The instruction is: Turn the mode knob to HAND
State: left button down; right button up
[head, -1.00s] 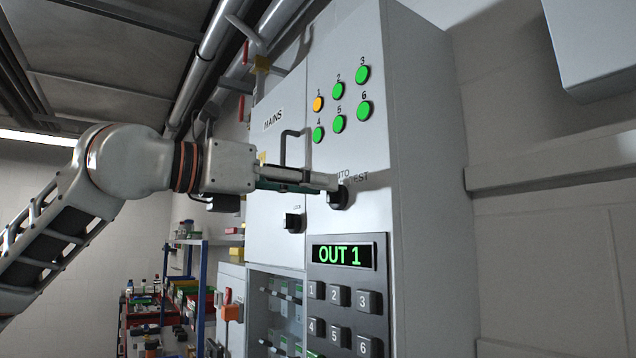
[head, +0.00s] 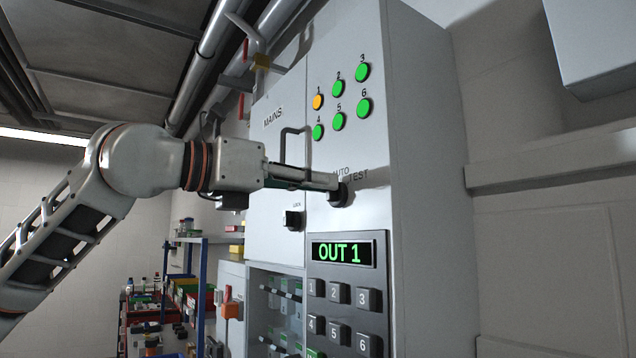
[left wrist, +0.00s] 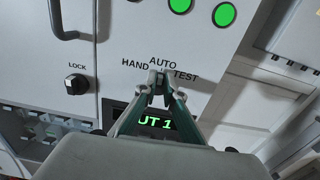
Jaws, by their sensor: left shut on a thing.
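The mode knob (head: 340,194) is a dark knob on the grey cabinet front, below the green lamps. In the left wrist view the labels HAND, AUTO and TEST stand around the mode knob (left wrist: 157,88), with HAND at the left, AUTO at the top and TEST at the right. My left gripper (head: 333,184) reaches it from the left, and its fingers (left wrist: 156,80) are shut on the knob. The fingers hide most of the knob, so its pointer direction cannot be made out. My right gripper is not in view.
A LOCK knob (head: 293,220) and a MAINS door handle (head: 293,145) are to the left. Below is a display (head: 342,252) reading OUT 1, above a keypad (head: 340,315). Lamps (head: 338,104) are above, one amber, the others green. A shelf rack (head: 203,285) stands lower left.

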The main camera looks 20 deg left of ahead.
pick_arm(q)
jog(key=shift+w+a+f+n, duration=0.1)
jog(key=shift+a+n, duration=0.05)
jog(key=shift+n, duration=1.4)
jog(key=shift+w+a+f+n, duration=0.1)
jog(key=shift+w+a+n, duration=0.1)
jog(key=shift+n, duration=1.4)
jog(key=shift+w+a+f+n, duration=0.1)
jog(key=shift+a+n, duration=0.05)
jog(key=shift+n, duration=1.4)
jog(key=c, duration=2.1)
grip_release()
jog(key=shift+c, duration=0.2)
jog(key=v, duration=1.2)
